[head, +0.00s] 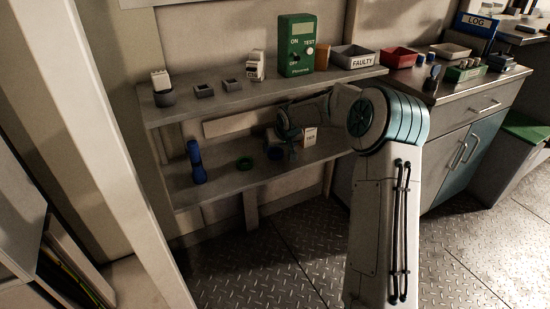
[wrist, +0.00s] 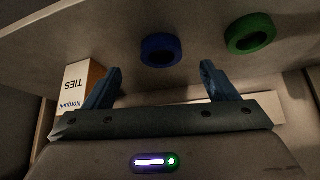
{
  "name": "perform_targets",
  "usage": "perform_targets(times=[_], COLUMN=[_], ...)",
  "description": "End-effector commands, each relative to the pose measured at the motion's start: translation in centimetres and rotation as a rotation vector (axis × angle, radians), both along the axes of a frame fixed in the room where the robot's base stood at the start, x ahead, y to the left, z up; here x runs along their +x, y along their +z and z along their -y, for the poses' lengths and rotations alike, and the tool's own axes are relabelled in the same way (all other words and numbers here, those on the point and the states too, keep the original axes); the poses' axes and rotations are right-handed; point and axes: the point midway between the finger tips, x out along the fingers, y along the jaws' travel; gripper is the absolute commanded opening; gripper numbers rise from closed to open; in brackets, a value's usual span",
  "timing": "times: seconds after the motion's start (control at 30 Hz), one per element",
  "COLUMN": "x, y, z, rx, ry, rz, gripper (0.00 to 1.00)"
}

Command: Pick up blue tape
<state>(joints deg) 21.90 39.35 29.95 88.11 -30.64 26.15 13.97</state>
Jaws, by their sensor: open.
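The blue tape (wrist: 160,50) is a round roll lying on the lower shelf, ahead of my gripper (wrist: 160,70) in the wrist view. The two fingers are apart and empty, one on each side of the roll's line. The roll is beyond the fingertips, not between them. In the head view the blue tape (head: 275,153) is small and dark, close beside my gripper (head: 290,148), which is partly hidden by my arm.
A green tape roll (wrist: 250,33) lies beside the blue one. A white and orange ties box (wrist: 78,88) stands near the left finger. A blue upright object (head: 196,162) stands further left on the lower shelf (head: 222,180). The upper shelf (head: 220,105) overhangs it.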

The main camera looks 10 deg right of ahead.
Motion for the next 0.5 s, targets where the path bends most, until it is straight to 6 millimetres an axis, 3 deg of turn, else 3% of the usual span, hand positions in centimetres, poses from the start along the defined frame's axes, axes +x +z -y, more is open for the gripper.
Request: perform_targets(times=[0.5], x=[3.4], y=[-4.5], z=[-0.6], rx=[0.001], ry=[0.000], rz=[-0.001], gripper=[0.80])
